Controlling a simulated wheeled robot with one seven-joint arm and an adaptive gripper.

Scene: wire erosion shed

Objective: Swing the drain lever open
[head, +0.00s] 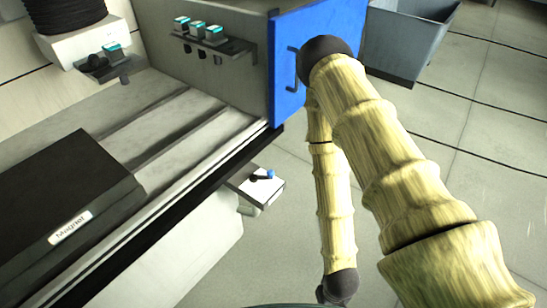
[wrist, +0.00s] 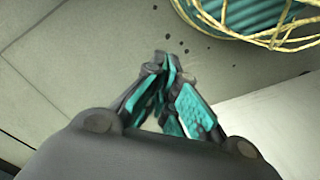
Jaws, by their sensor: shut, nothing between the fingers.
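A small lever with a black arm and a blue knob (head: 269,174) sits on a pale block (head: 262,190) low on the machine's front side, in the head view. It looks like the drain lever. My gripper (wrist: 172,75) shows in the wrist view with its teal-padded fingers shut and empty, above the floor. In the head view my forearm hangs down to the right of the lever, apart from it, and my gripper cannot be made out there. The lever cannot be made out in the wrist view.
A grey bin (head: 405,45) is at the top right. A black block labelled Magnet (head: 65,200) is on the machine bed.

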